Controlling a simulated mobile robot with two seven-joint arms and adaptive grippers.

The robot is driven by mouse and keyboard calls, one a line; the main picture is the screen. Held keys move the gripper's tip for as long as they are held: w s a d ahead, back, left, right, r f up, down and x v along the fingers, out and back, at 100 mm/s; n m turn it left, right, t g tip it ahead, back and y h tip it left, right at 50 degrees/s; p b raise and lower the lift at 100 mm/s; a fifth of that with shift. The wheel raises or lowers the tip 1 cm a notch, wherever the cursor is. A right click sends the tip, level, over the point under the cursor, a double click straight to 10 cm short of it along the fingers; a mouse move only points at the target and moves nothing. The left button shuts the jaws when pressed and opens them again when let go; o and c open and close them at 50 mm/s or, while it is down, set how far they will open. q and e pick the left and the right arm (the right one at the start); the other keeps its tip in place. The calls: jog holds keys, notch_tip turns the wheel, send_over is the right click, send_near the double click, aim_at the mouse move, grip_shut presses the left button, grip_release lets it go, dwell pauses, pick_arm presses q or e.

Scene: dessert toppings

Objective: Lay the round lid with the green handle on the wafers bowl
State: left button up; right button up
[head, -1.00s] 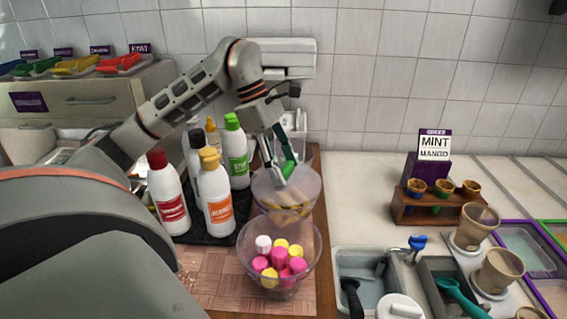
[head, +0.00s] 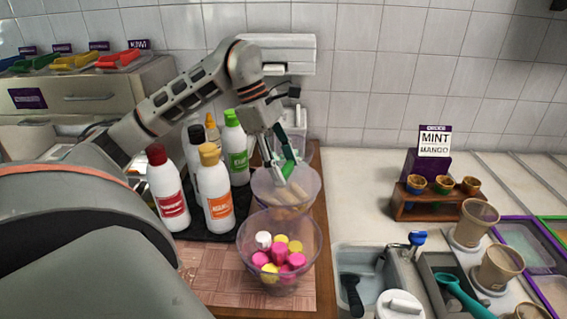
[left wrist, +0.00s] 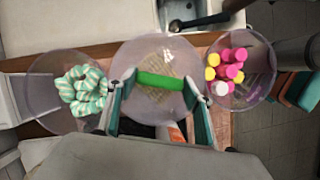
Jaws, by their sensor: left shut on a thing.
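My left gripper (head: 283,165) is shut on the green handle (head: 288,168) of the clear round lid. It points down over the wafers bowl (head: 299,210), which holds pale wafer sticks (head: 285,192). In the left wrist view, the green handle (left wrist: 160,81) lies across between the two fingers, and the wafers (left wrist: 160,62) show through clear material beneath it. The lid's rim is hard to tell from the bowl's rim. I cannot tell whether the lid touches the bowl. My right gripper is not in view.
A clear bowl of pink, yellow and white sweets (head: 279,258) stands in front. A bowl of striped sweets (left wrist: 80,90) is on the other side in the left wrist view. Several bottles (head: 214,190) stand close left. A sink (head: 362,285) lies front right.

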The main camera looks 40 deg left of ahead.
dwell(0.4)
pick_arm(q)
jog(key=o, duration=1.8)
jog(key=shift+c, duration=0.2)
jog(key=shift+r, duration=0.1)
notch_tip(320, 180, up, 3)
jog(key=p, duration=0.3)
jog(key=shift+r+p, duration=0.35)
jog(key=shift+r, duration=1.55)
